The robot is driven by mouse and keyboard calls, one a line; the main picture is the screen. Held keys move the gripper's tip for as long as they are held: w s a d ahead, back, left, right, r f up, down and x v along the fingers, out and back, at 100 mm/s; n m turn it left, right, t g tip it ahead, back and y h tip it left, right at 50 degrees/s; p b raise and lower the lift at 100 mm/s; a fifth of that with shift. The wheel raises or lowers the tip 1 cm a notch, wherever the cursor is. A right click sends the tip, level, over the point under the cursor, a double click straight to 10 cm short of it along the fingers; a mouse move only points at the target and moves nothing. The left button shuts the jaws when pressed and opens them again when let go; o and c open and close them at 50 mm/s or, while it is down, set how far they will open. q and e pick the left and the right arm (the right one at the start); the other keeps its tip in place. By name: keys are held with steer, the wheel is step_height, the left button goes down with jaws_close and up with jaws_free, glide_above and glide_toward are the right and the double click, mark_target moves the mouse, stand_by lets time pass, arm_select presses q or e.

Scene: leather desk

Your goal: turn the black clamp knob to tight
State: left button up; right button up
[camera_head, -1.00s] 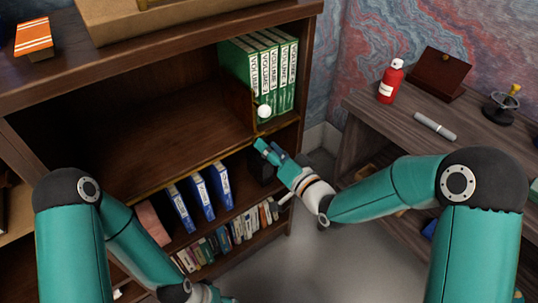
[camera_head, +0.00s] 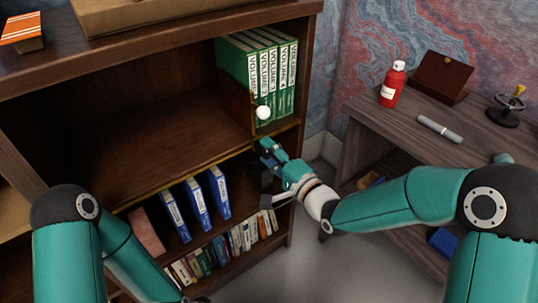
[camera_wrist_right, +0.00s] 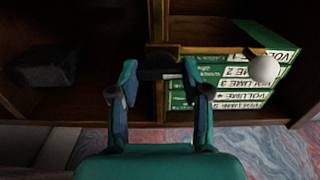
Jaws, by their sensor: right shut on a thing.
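The black clamp knob (camera_wrist_right: 158,72) is a dark shape between the fingertips of my right gripper (camera_wrist_right: 160,85) in the wrist view. The gripper is shut on it, with the fingers on either side, and they hide part of it. In the head view my right gripper (camera_head: 268,152) reaches the shelf's front edge, just below the brown bookend (camera_head: 238,105) with a white ball (camera_head: 263,112). In the wrist view the bookend's brass-coloured edge (camera_wrist_right: 205,50) lies just beyond the knob. The knob's turn position cannot be read. My left gripper is out of view.
Green volumes (camera_head: 270,65) stand upright against the bookend. A side desk (camera_head: 400,120) at right holds a red bottle (camera_head: 392,84). The upper shelf's left part is empty.

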steer(key=shift+w+d+f+m, duration=0.1)
steer(key=shift+d+m, duration=0.05)
steer(key=shift+m, duration=0.25)
steer(key=o, duration=1.2)
steer(key=shift+c, duration=0.2)
steer(key=v, duration=1.2)
steer(key=shift+f, duration=0.1)
